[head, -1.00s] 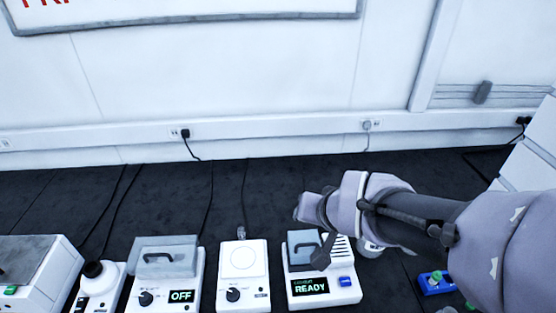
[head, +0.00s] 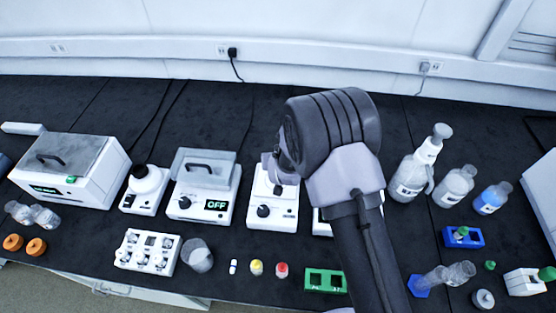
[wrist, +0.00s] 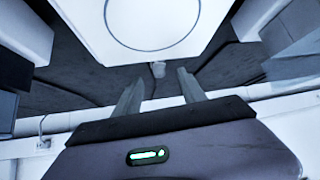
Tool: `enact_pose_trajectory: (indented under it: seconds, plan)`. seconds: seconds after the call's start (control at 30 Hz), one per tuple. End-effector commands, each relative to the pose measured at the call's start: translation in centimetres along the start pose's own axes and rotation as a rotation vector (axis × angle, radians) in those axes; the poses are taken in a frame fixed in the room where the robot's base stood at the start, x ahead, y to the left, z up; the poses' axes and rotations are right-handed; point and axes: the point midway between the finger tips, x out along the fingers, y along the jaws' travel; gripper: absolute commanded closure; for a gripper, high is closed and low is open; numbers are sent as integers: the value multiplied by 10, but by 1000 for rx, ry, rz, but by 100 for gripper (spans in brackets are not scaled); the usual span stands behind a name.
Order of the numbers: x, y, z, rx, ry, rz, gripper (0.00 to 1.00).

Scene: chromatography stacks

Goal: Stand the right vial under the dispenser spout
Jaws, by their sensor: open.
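Three small vials stand near the front of the bench in the head view: a white one (head: 233,267), a yellow-capped one (head: 256,268) and a red-capped one (head: 282,270). A bottle with a pump-like top (head: 415,170), which looks like the dispenser, stands at the back right; I cannot make out its spout clearly. My gripper (wrist: 160,88) is open and empty in the wrist view. It is above the white device with a round plate (wrist: 152,22), away from the vials. In the head view my arm hides most of the gripper.
A green rack (head: 325,291) stands right of the vials, and a white rack (head: 148,270) and a beaker (head: 197,256) stand left. White devices line the back, one reading OFF (head: 215,205). Bottles, a blue rack (head: 462,246) and glassware crowd the right.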

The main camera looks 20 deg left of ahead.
Motion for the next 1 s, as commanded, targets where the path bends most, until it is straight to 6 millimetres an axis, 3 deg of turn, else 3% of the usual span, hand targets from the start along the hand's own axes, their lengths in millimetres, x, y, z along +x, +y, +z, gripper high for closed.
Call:
enact_pose_trajectory:
  seconds: [0.03, 0.23, 0.43, 0.7, 0.93, 1.0]
  plan:
    - [12, 0, 2, 1, 1, 1, 52]
    - [36, 1, 1, 2, 1, 1, 52]
    - [74, 1, 2, 2, -1, 0, 52]
    - [79, 1, -1, 1, 0, 0, 52]
    - [79, 1, -1, 1, 0, 0, 95]
    - [79, 1, 0, 1, 0, 0, 100]
